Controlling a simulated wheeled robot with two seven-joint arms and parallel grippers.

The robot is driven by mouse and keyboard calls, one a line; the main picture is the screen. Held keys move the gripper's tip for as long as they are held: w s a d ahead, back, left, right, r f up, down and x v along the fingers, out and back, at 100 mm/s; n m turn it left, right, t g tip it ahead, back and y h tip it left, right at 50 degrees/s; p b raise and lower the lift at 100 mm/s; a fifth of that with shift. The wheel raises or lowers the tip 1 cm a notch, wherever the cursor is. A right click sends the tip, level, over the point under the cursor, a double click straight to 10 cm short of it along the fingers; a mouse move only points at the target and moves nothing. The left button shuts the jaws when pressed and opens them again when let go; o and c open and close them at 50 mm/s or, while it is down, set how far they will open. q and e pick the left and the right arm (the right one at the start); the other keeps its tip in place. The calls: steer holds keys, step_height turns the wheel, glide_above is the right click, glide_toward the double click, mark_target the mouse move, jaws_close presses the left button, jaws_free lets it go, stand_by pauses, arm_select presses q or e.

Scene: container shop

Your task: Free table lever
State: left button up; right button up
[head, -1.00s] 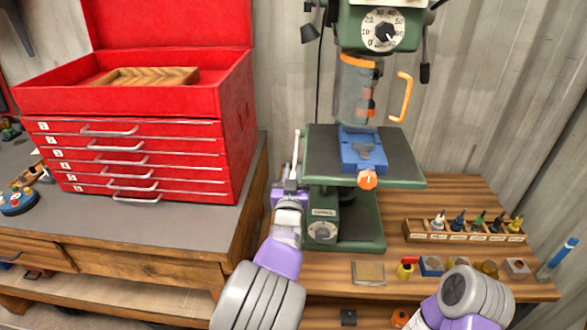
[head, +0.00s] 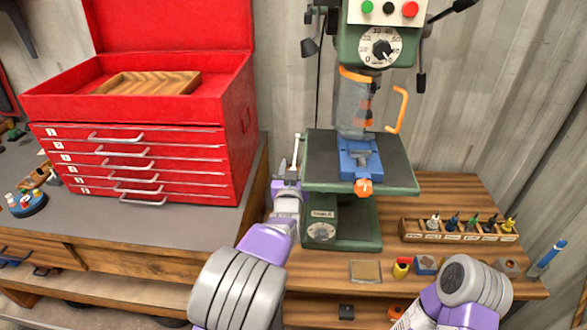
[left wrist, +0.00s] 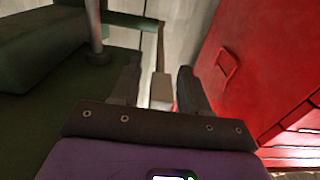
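The green drill press table (head: 318,180) sits on its column, with a blue vise (head: 359,160) on top. A thin pale lever (head: 296,152) stands upright at the table's left side. My left gripper (head: 286,184) is at the lower part of this lever, left of the press. My right gripper is out of view; only my right arm shows.
A red tool chest (head: 150,165) stands close on the left on a grey-topped bench. A wooden rack of small bottles (head: 460,230) and several small items are on the wooden bench at right. An orange-handled guard (head: 355,100) hangs above the table.

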arm_select(q)
steer(key=s, duration=0.7)
steer(key=shift+s, duration=0.3)
